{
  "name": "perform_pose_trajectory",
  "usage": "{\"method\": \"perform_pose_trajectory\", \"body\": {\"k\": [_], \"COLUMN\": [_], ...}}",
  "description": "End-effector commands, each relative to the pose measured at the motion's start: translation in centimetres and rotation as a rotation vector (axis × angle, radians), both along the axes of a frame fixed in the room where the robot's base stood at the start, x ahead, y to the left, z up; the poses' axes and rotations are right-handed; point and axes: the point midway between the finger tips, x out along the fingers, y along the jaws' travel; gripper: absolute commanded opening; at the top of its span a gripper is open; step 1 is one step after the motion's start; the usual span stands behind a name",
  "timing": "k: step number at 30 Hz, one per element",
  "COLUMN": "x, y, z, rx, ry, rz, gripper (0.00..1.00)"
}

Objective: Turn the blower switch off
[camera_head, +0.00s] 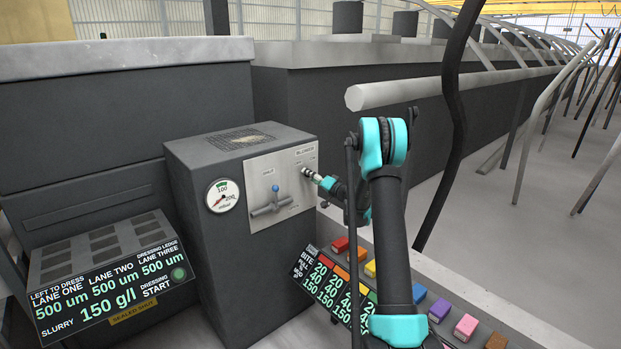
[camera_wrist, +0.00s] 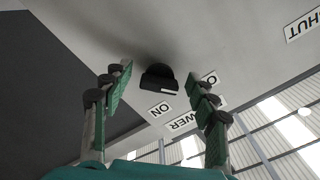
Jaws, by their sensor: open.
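The blower switch is a black rotary knob (camera_wrist: 158,78) with a white mark on its lower right edge in the wrist view. It sits on a grey panel (camera_head: 284,184) on the dark box. An ON label (camera_wrist: 160,109) and a partly hidden BLOWER label (camera_wrist: 184,121) are beside it. Another label (camera_wrist: 210,78) is mostly hidden by a finger. My gripper (camera_wrist: 160,82) is open, with green-padded fingers on either side of the knob and gaps to both. In the head view my gripper (camera_head: 318,178) points at the panel's right side, close to the knob.
A dark bent post (camera_head: 455,120) stands right of my arm. Coloured blocks (camera_head: 438,310) and a display panel (camera_head: 110,288) are lower down.

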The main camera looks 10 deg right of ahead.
Motion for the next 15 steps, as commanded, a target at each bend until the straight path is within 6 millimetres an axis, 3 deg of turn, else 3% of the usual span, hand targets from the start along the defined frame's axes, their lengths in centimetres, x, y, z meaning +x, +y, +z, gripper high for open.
{"method": "perform_pose_trajectory", "body": {"k": [15], "x": [-7.9], "y": [-5.2], "z": [0.0], "rx": [0.000], "ry": [0.000], "rz": [-0.001], "gripper": [0.58]}}
